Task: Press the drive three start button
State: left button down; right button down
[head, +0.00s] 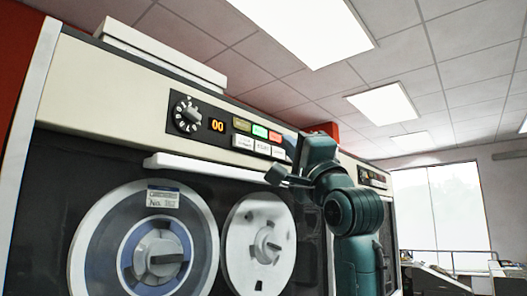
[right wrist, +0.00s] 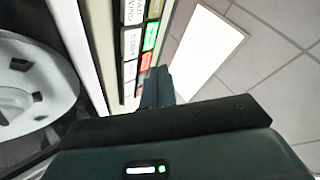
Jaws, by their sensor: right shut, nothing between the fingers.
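The start button (right wrist: 130,42) is a white key marked START in the right wrist view. It is in the lower row of a tape drive's panel, and it also shows in the head view (head: 262,146). A green key (right wrist: 150,35) is above it, with a white key on either side. No drive number is readable. My right gripper (right wrist: 158,85) is shut and empty. In the head view it (head: 280,175) is below and right of the keys. Contact with the panel cannot be told. My left gripper is not in view.
The panel also has a dial (head: 186,114), an orange 00 display (head: 217,126) and a red key (head: 275,135). A white ledge (head: 205,167) runs below, above two tape reels (head: 157,250). Another drive's panel (head: 373,178) is farther right, partly behind my arm.

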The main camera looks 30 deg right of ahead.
jog(key=shift+s+d, duration=0.2)
jog(key=shift+s, duration=0.25)
jog(key=shift+s+d, duration=0.2)
jog(key=shift+s, duration=0.25)
